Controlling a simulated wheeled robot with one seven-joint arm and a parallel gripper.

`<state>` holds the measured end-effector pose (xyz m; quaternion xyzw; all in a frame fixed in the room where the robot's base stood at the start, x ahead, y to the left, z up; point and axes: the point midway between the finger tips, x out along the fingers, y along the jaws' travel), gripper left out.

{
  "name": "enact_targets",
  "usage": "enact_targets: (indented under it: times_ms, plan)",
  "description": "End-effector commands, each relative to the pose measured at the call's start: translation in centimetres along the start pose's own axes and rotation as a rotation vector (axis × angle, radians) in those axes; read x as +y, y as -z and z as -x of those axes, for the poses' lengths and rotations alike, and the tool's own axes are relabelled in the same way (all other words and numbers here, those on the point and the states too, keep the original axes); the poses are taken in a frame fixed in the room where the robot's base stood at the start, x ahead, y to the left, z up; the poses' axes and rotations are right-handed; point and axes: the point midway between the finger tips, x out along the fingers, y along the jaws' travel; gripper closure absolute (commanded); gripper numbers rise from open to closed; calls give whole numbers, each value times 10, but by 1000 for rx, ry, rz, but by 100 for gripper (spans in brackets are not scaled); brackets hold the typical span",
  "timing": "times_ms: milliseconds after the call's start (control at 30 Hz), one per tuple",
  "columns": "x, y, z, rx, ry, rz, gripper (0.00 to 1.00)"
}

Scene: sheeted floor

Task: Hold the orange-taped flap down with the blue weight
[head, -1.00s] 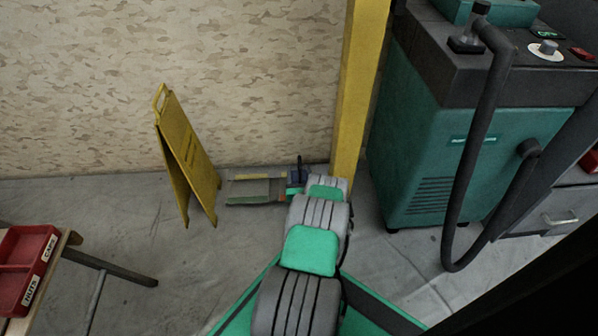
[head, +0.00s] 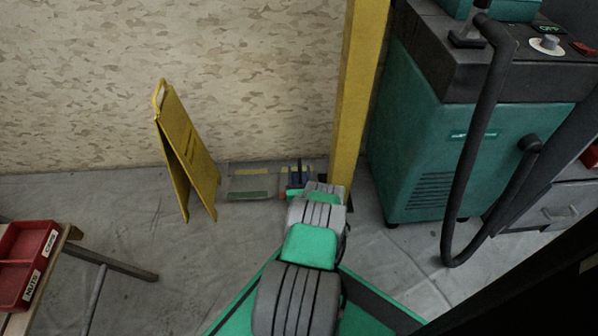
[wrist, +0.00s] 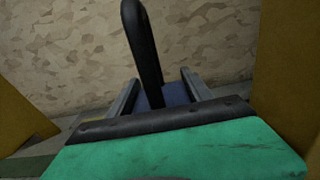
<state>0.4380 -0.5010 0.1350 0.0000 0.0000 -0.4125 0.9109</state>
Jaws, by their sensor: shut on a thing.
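The blue weight (head: 296,180) with its upright black handle is at the end of my arm, near the foot of the wall. In the wrist view the black handle (wrist: 146,45) rises above the blue body (wrist: 176,94). My gripper (wrist: 160,84) is shut on the weight, one finger on each side. A small orange bit (head: 283,195) shows beside my gripper; the rest of the orange-taped flap is hidden or unclear. I cannot tell if the weight touches the floor.
A yellow folding sign (head: 187,150) stands left of the patch. A yellow post (head: 357,100) stands close on the right, with a green machine (head: 430,150) and its black hose beyond. A red bin (head: 25,260) sits on a table at lower left. Open floor lies between.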

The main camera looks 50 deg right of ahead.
Motion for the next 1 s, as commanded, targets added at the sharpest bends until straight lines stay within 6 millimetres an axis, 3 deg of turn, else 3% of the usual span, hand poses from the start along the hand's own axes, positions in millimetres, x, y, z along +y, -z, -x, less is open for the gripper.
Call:
enact_targets:
  times_ms: [1000]
  plan:
    - [0, 35, -2, -8, 1, 0, 100]
